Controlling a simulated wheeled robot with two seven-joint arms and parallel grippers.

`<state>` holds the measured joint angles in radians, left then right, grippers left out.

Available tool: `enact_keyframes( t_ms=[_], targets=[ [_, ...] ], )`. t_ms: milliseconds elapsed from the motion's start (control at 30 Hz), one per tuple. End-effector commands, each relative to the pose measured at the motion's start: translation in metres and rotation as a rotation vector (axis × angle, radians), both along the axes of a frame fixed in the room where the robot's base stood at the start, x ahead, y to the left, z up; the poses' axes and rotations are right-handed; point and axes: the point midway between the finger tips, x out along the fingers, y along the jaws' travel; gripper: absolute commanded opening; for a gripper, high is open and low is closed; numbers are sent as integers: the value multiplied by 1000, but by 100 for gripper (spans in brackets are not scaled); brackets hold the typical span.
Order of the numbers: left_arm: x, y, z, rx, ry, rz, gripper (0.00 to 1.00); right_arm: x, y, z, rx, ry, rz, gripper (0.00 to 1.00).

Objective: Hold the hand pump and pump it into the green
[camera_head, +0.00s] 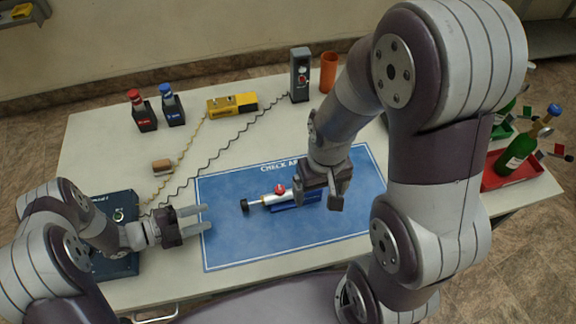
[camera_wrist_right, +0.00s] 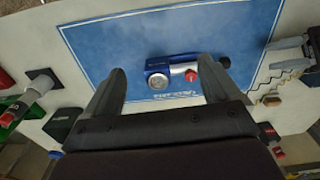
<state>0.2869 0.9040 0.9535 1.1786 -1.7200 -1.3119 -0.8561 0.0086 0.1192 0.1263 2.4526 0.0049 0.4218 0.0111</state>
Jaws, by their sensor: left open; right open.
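The hand pump (camera_head: 272,199) lies on the blue mat (camera_head: 230,247); it has a silver barrel, a red part on top, a black handle end at the left and a blue base. In the right wrist view the pump (camera_wrist_right: 185,68) shows a round gauge (camera_wrist_right: 158,81), whose needle is too small to read. My right gripper (camera_head: 326,204) is open above the pump's right end and hides it in the head view; its open fingers also show in the right wrist view (camera_wrist_right: 160,88). My left gripper (camera_head: 206,219) is open and empty, left of the pump's handle and apart from it.
A dark blue box (camera_head: 118,262) stands at the left under my left arm. Red and blue-capped bottles (camera_head: 142,112), a yellow device (camera_head: 232,104), a grey device (camera_head: 300,75) and an orange cup (camera_head: 328,72) stand at the back. A red tray (camera_head: 500,178) holds a green bottle.

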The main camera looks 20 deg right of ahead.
Motion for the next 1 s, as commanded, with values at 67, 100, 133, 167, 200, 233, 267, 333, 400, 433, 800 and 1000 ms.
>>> enact_keyframes(
  t_ms=[67,100,133,167,200,233,267,333,400,433,800,1000],
  targets=[
    [0,0,0,0,1,0,43,27,-6,-26,0,45,-195,89],
    [0,0,0,0,1,1,43,42,-10,-39,-2,58,-357,89],
    [0,0,0,0,1,1,43,51,-12,-48,-5,66,-477,89],
    [0,0,0,0,1,1,43,60,-14,-55,-7,70,-596,89],
    [0,0,0,0,1,1,43,72,-16,-64,-9,69,-750,89],
    [0,0,0,0,1,1,43,79,-17,-69,-11,68,-859,89],
    [0,0,0,0,1,1,43,87,-18,-73,-9,63,-965,89],
    [0,0,0,1,1,2,43,102,-20,-77,-4,47,-1182,89],
    [0,0,0,1,1,2,43,114,-21,-74,9,25,-1353,89],
    [0,0,0,1,1,2,43,117,-21,-73,13,20,-1413,89],
    [0,0,0,1,2,2,43,116,-20,-114,10,23,-1602,89],
    [1,0,0,1,2,2,43,116,-20,-162,11,22,-1600,89]
  ],
)
